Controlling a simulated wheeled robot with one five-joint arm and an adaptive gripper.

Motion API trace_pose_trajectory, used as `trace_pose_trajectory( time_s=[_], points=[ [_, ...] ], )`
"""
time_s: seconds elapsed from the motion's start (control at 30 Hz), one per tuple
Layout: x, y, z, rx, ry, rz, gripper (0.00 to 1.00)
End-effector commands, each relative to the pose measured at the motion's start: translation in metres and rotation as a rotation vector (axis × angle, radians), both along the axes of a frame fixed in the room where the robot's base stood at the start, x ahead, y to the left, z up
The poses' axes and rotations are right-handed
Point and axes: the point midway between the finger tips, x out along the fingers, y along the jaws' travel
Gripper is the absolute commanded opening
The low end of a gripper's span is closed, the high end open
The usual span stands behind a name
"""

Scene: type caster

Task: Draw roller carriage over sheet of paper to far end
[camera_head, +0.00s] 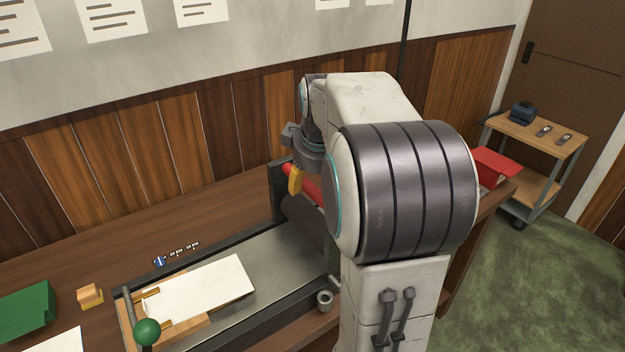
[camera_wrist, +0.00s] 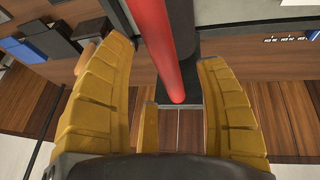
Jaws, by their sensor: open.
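The roller carriage (camera_head: 305,222) stands across the grey press bed (camera_head: 280,258), with a dark roller and a red bar (camera_head: 300,182). My arm hides its right part. The white sheet of paper (camera_head: 215,290) lies flat on the near left part of the bed, apart from the roller. My gripper (camera_head: 295,180) is open at the red bar, with a yellow finger in front of it. In the wrist view the red bar (camera_wrist: 160,50) runs between the spread yellow fingers of my gripper (camera_wrist: 163,62). I cannot tell whether they touch it.
A green-knobbed handle (camera_head: 147,332) stands at the bed's near left end. A wooden block (camera_head: 90,295) and a green box (camera_head: 25,312) lie further left. A grey ring-like part (camera_head: 325,298) sits by the bed's right side. A red box (camera_head: 494,164) is on the right.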

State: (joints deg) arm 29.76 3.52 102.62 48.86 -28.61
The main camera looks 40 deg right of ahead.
Motion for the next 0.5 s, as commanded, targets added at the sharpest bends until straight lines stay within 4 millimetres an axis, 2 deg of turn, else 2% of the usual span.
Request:
trace_pose_trajectory(
  time_s=[0.2, 0.5],
  points=[
    [0.008, -0.004, -0.022, 0.001, 0.002, 0.000, 0.65],
    [0.013, -0.007, -0.032, 0.001, 0.000, 0.000, 0.65]
  ],
)
